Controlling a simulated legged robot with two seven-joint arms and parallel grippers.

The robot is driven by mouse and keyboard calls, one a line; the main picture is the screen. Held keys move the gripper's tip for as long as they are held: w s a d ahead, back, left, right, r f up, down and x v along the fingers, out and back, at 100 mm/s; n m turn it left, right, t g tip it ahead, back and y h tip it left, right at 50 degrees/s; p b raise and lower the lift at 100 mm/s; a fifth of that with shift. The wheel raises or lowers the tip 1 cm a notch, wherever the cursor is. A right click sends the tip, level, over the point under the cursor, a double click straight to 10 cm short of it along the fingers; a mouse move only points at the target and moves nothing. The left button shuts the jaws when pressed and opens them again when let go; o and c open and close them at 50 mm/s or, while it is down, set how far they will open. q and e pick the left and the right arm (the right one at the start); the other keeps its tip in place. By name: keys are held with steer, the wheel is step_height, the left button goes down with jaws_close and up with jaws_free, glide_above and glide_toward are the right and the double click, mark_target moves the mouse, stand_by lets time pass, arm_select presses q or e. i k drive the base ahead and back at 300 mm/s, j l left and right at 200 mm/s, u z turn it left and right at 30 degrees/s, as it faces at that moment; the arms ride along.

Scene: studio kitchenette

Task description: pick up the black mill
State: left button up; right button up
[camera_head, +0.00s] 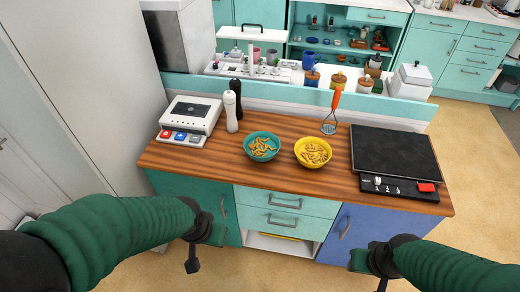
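The black mill (237,93) stands upright on the wooden counter, toward the back left. A white mill (231,112) stands right in front of it and to its left, hiding part of it. My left gripper (204,246) hangs in front of the counter's front edge, below and well apart from the mills. My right gripper (370,268) is in front of the blue cabinet door at the lower right, far from the mills. I see nothing held in either gripper. Their fingers are too small and dark to tell how far they are apart.
A white device (192,113) with coloured buttons stands left of the mills. A teal bowl (249,147) and a yellow bowl (300,149) hold food to the right. A black hob (395,153) covers the counter's right end. A raised teal ledge (285,97) runs behind the mills.

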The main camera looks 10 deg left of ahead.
mark_target(239, 112)
steer(key=i+j+z, duration=0.15)
steer(key=i+z, duration=0.15)
steer(key=i, duration=0.25)
steer(key=i+j+z, duration=0.3)
steer(key=i, duration=0.2)
